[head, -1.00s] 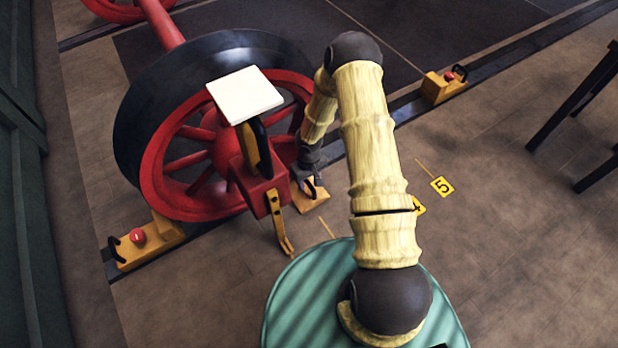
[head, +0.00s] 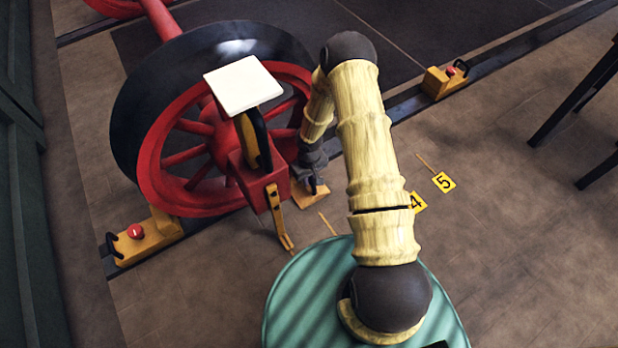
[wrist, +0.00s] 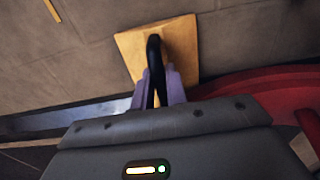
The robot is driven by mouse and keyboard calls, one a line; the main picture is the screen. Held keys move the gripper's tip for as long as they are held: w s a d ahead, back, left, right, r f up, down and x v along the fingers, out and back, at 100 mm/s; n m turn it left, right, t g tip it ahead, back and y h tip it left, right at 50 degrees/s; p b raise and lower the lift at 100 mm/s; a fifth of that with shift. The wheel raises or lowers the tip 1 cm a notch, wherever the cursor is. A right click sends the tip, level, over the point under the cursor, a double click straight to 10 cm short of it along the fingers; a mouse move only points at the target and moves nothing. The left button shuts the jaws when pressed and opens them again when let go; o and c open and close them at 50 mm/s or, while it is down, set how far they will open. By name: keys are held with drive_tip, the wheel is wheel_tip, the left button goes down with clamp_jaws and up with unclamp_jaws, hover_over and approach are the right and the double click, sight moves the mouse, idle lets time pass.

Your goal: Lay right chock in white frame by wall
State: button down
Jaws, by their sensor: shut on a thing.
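A yellow chock (head: 311,196) with a black handle is at my gripper, right of the red spoked wheel (head: 185,156). My gripper (head: 313,184) is shut on the chock's handle. In the wrist view, the handle (wrist: 153,50) stands between the two fingers (wrist: 158,85), with the yellow chock body (wrist: 183,42) below. I cannot tell whether the chock touches the floor. Another yellow chock (head: 150,240) with a red button sits at the wheel's lower left. I see no white frame by the wall in these views.
A red and yellow stand with a white square plate (head: 243,86) is in front of the wheel. Another yellow block (head: 438,84) with a red button sits on the rail at right. Dark legs (head: 578,105) stand at far right. Floor near the number 5 marker (head: 444,182) is clear.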

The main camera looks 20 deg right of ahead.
sight(325, 190)
drive_tip(key=shift+w+d, duration=0.1)
drive_tip(key=shift+d, duration=0.05)
drive_tip(key=shift+w+d+r+p, duration=0.15)
drive_tip(key=shift+d+p, duration=0.3)
drive_tip(key=shift+p, duration=0.05)
drive_tip(key=shift+w+d+p, duration=0.25)
drive_tip(key=shift+d+p, duration=0.25)
drive_tip(key=shift+d, duration=0.3)
drive_tip(key=shift+w+d+p, duration=0.25)
drive_tip(key=shift+d+p, duration=0.25)
drive_tip(key=shift+d, duration=0.25)
drive_tip(key=shift+s, duration=0.1)
drive_tip(key=shift+s+d+b, duration=0.15)
drive_tip(key=shift+s+d, duration=0.1)
drive_tip(key=shift+s, duration=0.55)
drive_tip(key=shift+s+d+b, duration=0.15)
drive_tip(key=shift+s+d, duration=0.1)
drive_tip(key=shift+s, duration=0.55)
drive_tip(key=s+d+b, duration=0.2)
drive_tip(key=s+b, duration=0.1)
drive_tip(key=s, duration=0.5)
drive_tip(key=s+d+b, duration=0.3)
drive_tip(key=s, duration=0.4)
drive_tip(key=shift+s+r, duration=0.35)
drive_tip(key=shift+d, duration=0.1)
